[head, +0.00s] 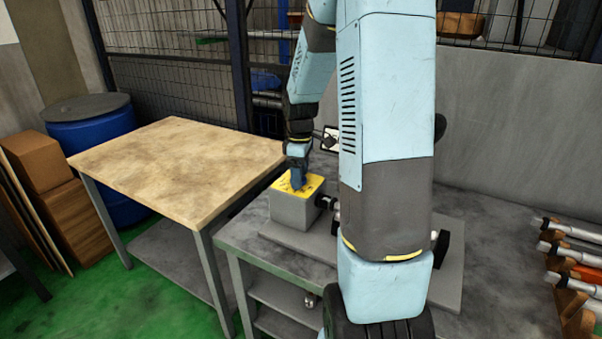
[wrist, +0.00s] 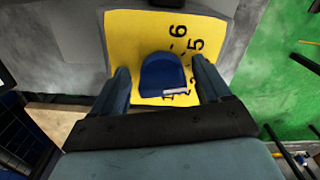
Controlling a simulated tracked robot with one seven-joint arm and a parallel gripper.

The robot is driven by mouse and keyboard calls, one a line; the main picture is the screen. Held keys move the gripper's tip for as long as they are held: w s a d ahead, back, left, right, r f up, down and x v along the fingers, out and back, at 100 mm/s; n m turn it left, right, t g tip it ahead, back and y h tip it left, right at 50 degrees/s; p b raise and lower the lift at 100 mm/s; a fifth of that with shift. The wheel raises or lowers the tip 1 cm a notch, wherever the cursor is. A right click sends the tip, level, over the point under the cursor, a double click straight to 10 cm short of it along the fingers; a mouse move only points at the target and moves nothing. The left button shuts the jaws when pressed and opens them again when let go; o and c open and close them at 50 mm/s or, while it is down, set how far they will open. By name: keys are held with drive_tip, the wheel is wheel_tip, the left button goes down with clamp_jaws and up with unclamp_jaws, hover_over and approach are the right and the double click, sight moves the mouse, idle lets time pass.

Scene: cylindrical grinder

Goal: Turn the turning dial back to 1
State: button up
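The turning dial is a blue rounded knob (wrist: 163,72) on a yellow plate (wrist: 122,30) with black numbers. A 6 and a 5 are readable at the upper right; numerals near the lower edge are partly hidden. A pale mark shows on the knob's lower right edge; I cannot tell which number it points to. In the head view the yellow plate (head: 312,183) tops a grey box (head: 293,211). My gripper (wrist: 163,78) is open, one finger on each side of the knob, with yellow visible between fingers and knob. In the head view my gripper (head: 298,183) points down at the plate.
The box belongs to the grinder on a grey bench (head: 500,260). My arm hides much of the machine. A wooden-topped table (head: 180,165) stands to the left, with a blue barrel (head: 90,125) behind it. Several metal-and-orange tools (head: 570,255) lie at the right.

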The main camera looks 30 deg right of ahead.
drive_tip(key=c, duration=0.9)
drive_tip(key=shift+d, duration=0.1)
drive_tip(key=shift+c, duration=0.2)
drive_tip(key=shift+m, duration=0.4)
drive_tip(key=m, duration=0.3)
drive_tip(key=shift+m, duration=0.4)
drive_tip(key=m, duration=0.4)
drive_tip(key=shift+a+r+m, duration=0.1)
drive_tip(key=shift+a+m, duration=0.15)
drive_tip(key=shift+m, duration=0.05)
drive_tip(key=m, duration=0.4)
drive_tip(key=shift+a, duration=0.1)
drive_tip(key=shift+w+a+m, duration=0.1)
drive_tip(key=shift+a+m, duration=0.05)
drive_tip(key=shift+m, duration=2.05)
